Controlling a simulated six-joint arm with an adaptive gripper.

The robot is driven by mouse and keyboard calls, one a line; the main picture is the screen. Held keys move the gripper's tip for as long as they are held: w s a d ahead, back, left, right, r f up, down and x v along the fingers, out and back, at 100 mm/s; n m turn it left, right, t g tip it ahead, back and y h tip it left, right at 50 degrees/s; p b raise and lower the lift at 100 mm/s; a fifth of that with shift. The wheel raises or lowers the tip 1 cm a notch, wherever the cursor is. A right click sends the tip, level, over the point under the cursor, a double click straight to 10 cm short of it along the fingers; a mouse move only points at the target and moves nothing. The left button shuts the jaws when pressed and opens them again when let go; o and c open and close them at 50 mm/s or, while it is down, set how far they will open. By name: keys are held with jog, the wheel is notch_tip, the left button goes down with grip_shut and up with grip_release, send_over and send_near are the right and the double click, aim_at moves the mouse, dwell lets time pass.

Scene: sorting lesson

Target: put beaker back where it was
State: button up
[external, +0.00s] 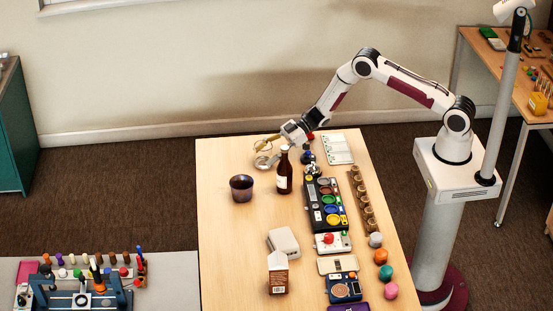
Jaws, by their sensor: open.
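My gripper (268,150) reaches in from the right over the far left part of the wooden table. It is open, low above the tabletop. A small greyish, round, glass-like thing (265,162) is right below or beside its fingers; it may be the beaker, but it is too small to tell. I cannot tell whether the fingers touch it. A dark purple-brown cup (241,188) stands upright nearer the camera, apart from my gripper.
A brown bottle (284,172) stands close to my gripper. A black tray with coloured round pieces (326,205), a row of brown jars (361,200), a grey box (284,242) and a carton (278,272) occupy the table. The left front tabletop is clear.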

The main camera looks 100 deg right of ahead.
jog(key=v, duration=1.1)
jog(key=shift+s+d, duration=0.1)
jog(key=shift+r, duration=0.15)
dwell(0.3)
jog(key=shift+r, duration=0.25)
notch_tip(320, 180, up, 20)
jog(key=a+m+g+h, duration=0.1)
jog(key=m+h, duration=0.1)
jog(key=h, duration=0.5)
jog(key=s+a+r+m+g+h, duration=0.2)
jog(key=s+a+r, duration=0.5)
jog(key=s+r, duration=0.25)
jog(key=s+a+g+y, duration=0.1)
jog(key=s+a, duration=0.4)
jog(key=s, duration=0.4)
jog(key=s+a+g+y, duration=0.1)
jog(key=s+a, duration=0.5)
jog(key=s, duration=0.4)
jog(key=s+a+f+g+y, duration=0.1)
jog(key=s+a+y, duration=0.1)
jog(key=s+a, duration=0.3)
jog(key=s, duration=0.4)
jog(key=shift+s+g, duration=0.25)
jog(key=shift+g, duration=0.15)
